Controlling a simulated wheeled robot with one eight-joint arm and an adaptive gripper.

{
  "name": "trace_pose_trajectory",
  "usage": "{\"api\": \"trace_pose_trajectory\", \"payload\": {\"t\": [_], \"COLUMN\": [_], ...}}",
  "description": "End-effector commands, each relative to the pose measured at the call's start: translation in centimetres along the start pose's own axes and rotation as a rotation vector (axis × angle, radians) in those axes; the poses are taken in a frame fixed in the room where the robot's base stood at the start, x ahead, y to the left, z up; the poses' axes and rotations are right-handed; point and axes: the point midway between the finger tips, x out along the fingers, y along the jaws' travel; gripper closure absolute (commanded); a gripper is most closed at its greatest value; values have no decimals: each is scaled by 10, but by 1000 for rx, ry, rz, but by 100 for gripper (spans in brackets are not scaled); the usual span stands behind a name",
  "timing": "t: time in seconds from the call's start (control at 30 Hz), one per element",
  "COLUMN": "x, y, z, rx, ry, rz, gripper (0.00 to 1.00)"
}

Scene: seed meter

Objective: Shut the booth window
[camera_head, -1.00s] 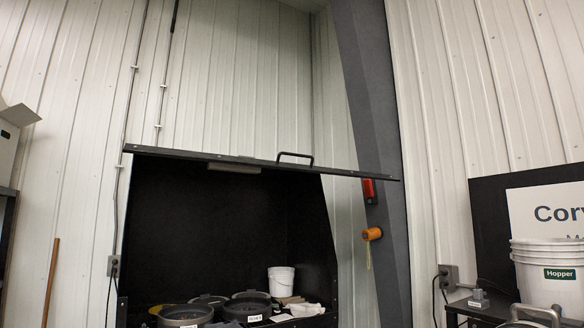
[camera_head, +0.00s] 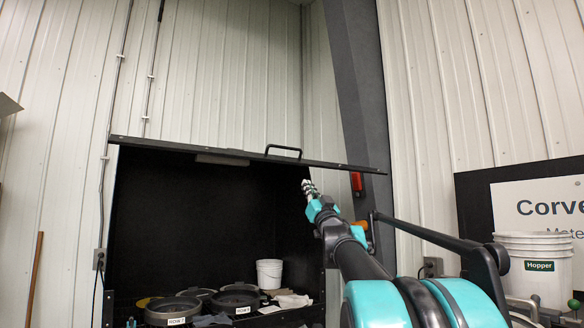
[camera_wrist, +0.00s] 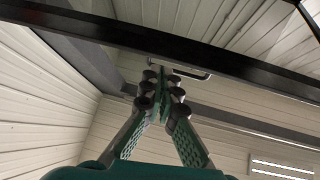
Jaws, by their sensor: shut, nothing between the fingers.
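The booth (camera_head: 205,215) is a black open-fronted box. Its window (camera_head: 225,157) is raised and seen nearly edge-on as a thin dark panel across the top of the opening. A black bar handle (camera_head: 283,151) stands on the panel's edge, right of middle; it also shows in the wrist view (camera_wrist: 205,75), just beyond the fingers. My gripper (camera_head: 309,187) is shut and empty. In the head view it appears below the right part of the window panel. In the wrist view my gripper (camera_wrist: 163,85) points up toward the panel's dark frame (camera_wrist: 190,48). I cannot tell whether it touches.
Inside the booth are dark round pans (camera_head: 173,310) and a white bucket (camera_head: 269,273). A dark steel column (camera_head: 362,100) with a red device (camera_head: 356,182) stands at right. Further right are a white Hopper bucket (camera_head: 533,262) and a sign (camera_head: 540,213).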

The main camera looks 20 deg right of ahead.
Motion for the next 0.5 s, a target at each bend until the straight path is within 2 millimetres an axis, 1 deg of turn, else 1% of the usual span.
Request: {"api": "trace_pose_trajectory", "payload": {"t": [0.03,0.1,0.2,0.37,0.47,0.5], "x": [7,13,17,27,41,48], "y": [-5,-13,-20,-24,-26,-27], "z": [-18,-38,-54,-59,-60,-61], "rx": [2,10,17,21,21,21], "ry": [36,76,106,116,115,115], "rz": [-37,-85,-126,-140,-139,-139], "gripper": [100,100,100,100,100,100]}}
